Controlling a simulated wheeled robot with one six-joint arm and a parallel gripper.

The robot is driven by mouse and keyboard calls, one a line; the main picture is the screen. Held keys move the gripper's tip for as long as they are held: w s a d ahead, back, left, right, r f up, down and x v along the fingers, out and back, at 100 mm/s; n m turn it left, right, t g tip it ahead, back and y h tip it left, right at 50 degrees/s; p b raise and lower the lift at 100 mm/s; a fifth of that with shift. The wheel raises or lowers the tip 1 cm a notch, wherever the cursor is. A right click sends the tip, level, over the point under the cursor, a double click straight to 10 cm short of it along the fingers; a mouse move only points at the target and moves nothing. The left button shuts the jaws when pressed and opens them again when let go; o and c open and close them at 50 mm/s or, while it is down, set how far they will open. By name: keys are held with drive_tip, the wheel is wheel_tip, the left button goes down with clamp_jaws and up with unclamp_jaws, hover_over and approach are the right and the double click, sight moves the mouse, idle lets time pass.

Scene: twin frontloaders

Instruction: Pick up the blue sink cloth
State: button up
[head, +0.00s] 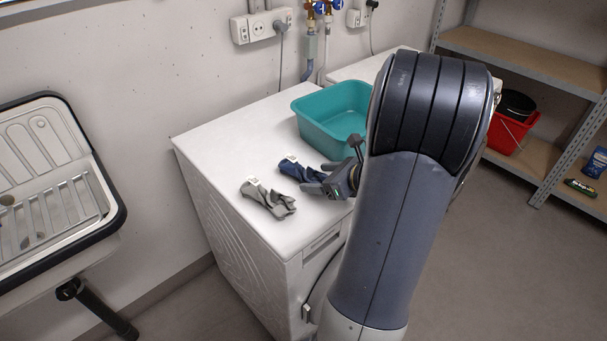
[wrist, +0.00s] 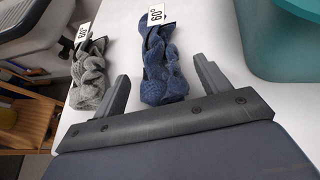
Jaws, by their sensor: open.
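The blue sink cloth (head: 295,170) is a crumpled, twisted cloth with a white tag, lying on the white machine top. In the wrist view the blue cloth (wrist: 162,72) lies ahead of and partly between my two fingers, with a tag reading "60" at its far end. My gripper (head: 322,184) is open and low over the top, at the near right end of the blue cloth. In the wrist view my gripper (wrist: 163,85) shows its fingers spread, with nothing clamped. Whether a finger touches the cloth cannot be told.
A similar grey cloth (head: 267,200) with a tag lies to the left, close to my left finger in the wrist view (wrist: 88,80). A teal basin (head: 330,124) stands behind on the white machine (head: 220,150). A sink (head: 50,190) is at the left.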

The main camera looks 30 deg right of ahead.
sight(304, 174)
drive_tip(key=x, duration=0.4)
drive_tip(key=shift+w+a, duration=0.1)
drive_tip(key=shift+w, duration=0.05)
drive_tip(key=shift+c, duration=0.3)
drive_tip(key=c, duration=1.1)
